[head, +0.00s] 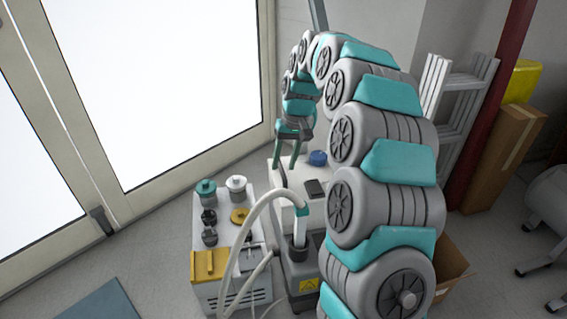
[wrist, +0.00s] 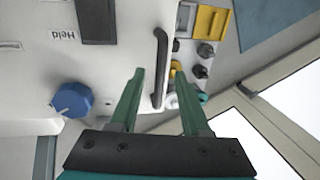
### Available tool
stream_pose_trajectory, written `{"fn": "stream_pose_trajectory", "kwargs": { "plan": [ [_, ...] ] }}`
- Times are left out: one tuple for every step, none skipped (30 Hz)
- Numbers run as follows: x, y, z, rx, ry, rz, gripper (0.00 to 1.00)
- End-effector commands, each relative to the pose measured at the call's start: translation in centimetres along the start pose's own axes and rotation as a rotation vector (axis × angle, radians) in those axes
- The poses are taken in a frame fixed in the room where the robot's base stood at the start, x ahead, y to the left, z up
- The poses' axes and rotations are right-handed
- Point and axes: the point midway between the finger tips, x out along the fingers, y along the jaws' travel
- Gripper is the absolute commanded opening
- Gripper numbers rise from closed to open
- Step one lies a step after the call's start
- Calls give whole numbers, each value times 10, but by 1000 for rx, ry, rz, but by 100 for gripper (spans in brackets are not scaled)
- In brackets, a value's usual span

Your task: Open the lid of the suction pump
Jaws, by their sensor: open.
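The white unit that appears to be the suction pump (head: 289,180) stands beyond the hoses, partly hidden by my arm. Its white top (wrist: 60,70) fills the left of the wrist view. A black bar handle (wrist: 161,62) runs along its edge, and it also shows in the head view (head: 280,174). A blue knob (wrist: 72,99) sits on the top. My gripper (wrist: 160,76) is open and empty, with its green fingers pointing at the handle. In the wrist view the handle appears between the fingertips; I cannot tell the depth gap. The lid looks closed.
A white unit (head: 210,295) with yellow panel and several caps stands left. A dark grey unit (head: 301,272) with white hoses (head: 245,240) stands in front. Glass doors (head: 160,90) are behind. A cardboard box (head: 452,268) is right.

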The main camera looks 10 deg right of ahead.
Motion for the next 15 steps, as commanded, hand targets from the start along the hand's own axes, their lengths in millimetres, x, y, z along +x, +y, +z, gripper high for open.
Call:
{"fn": "stream_pose_trajectory", "kwargs": {
  "plan": [
    [4,0,0,0,0,0,47],
    [7,0,0,0,1,0,47],
    [8,0,-1,0,3,0,47],
    [9,0,-1,0,4,0,47],
    [10,0,-1,0,4,0,47],
    [10,0,-1,0,4,0,47],
    [10,0,-1,0,5,0,47],
    [10,0,-1,0,4,0,47],
    [10,0,-1,0,4,0,47],
    [10,0,-1,0,4,0,47],
    [10,0,-1,0,4,0,46],
    [10,0,-1,0,4,0,41],
    [10,0,-1,0,4,0,38],
    [10,0,-1,0,3,0,34],
    [10,0,-1,0,3,0,30]
  ]
}}
